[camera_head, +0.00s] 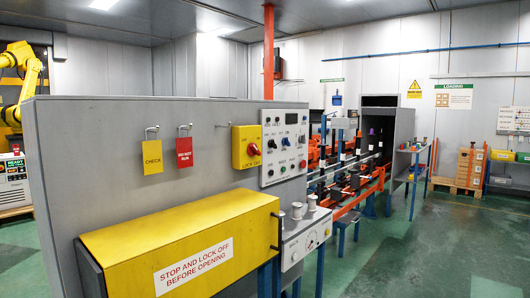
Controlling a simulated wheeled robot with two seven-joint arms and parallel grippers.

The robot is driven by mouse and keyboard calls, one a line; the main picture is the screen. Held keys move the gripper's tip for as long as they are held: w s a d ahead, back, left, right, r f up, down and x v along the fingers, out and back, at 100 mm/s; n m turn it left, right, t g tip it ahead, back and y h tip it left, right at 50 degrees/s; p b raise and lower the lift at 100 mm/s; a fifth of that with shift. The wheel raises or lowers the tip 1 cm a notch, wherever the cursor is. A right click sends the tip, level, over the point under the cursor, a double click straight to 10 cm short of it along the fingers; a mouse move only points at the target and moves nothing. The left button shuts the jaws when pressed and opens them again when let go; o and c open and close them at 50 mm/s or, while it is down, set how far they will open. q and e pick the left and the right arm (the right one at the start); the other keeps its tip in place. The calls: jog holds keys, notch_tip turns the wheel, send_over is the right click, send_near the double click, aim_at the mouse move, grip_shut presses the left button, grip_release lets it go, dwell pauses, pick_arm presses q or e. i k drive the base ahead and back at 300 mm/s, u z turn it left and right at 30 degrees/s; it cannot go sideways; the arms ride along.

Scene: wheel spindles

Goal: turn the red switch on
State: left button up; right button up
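A red round switch knob (254,149) sits on a yellow box (240,163) marked "LOCK OFF", fixed to the upper right of the grey machine panel (100,190). Its on or off position is too small to tell. A control panel (284,147) with several small buttons and knobs is just right of the yellow box. Neither of my grippers shows in the head view.
A yellow cover (180,225) labelled "STOP AND LOCK OFF BEFORE OPENING" juts out below the switch. Yellow (152,157) and red (184,154) tags hang to its left. A lower console (306,240) protrudes at right.

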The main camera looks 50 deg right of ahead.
aim_at(253, 149)
jog(key=k, duration=0.4)
jog(key=z, duration=2.5)
jog(key=i, duration=2.3)
jog(key=u, duration=1.25)
